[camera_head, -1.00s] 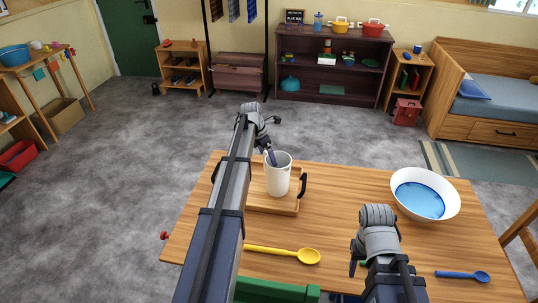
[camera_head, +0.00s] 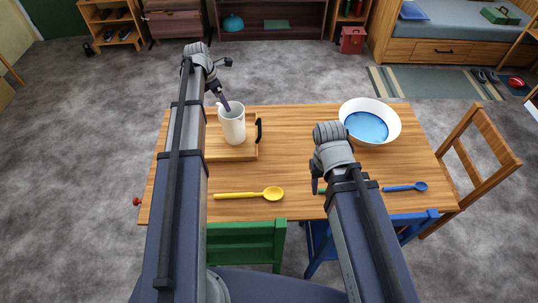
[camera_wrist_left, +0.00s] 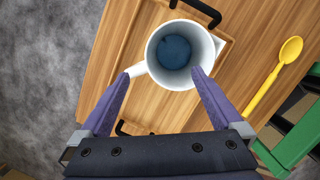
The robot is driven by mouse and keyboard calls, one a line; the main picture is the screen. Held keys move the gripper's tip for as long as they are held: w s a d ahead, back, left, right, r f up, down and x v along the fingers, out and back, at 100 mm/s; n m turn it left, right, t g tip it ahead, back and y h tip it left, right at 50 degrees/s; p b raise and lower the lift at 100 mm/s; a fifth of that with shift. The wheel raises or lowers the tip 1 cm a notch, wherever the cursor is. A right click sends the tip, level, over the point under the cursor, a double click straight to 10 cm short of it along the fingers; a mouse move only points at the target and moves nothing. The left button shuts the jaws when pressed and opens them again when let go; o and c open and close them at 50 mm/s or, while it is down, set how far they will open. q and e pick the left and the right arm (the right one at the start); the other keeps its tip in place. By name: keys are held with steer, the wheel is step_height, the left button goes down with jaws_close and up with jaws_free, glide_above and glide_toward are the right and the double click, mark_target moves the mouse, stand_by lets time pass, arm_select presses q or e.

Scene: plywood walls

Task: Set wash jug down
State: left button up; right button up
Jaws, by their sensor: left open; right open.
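The white wash jug (camera_head: 233,128) stands upright on a wooden tray (camera_head: 217,152) with dark handles, on the left part of the table. In the left wrist view I look down into the jug (camera_wrist_left: 151,50), with blue at its bottom. Its handle points lower left. My left gripper (camera_head: 225,104) is at the jug's rim; in the left wrist view its purple fingers (camera_wrist_left: 161,76) are spread, one near the handle and one by the near rim. My right gripper (camera_head: 318,187) is open and empty over the table's front, partly hidden by its arm.
A white basin with blue water (camera_head: 391,111) stands at the table's back right. A yellow spoon (camera_head: 240,195) and a blue spoon (camera_head: 405,187) lie near the front edge. Green (camera_head: 240,245) and blue chairs stand at the front, a wooden chair (camera_head: 475,160) at the right. The table's middle is clear.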

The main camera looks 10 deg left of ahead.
arm_select(q)
steer(key=s+d+m+g+y, duration=0.1)
steer(key=s+d+m, duration=0.55)
steer(key=d, duration=0.25)
steer(key=s+d+m+g, duration=0.1)
steer(key=s+d+m, duration=0.5)
steer(key=d+m, duration=0.3)
steer(key=s+d+m+y, duration=0.1)
steer(key=s+d+m, duration=0.4)
steer(key=s+m, duration=0.2)
steer(key=s+d+m+y, duration=0.1)
steer(key=s+d+m, duration=0.4)
steer(key=s+m, duration=0.3)
steer(key=shift+s+d+f, duration=0.2)
steer(key=shift+s+d, duration=0.1)
steer(key=shift+s, duration=0.4)
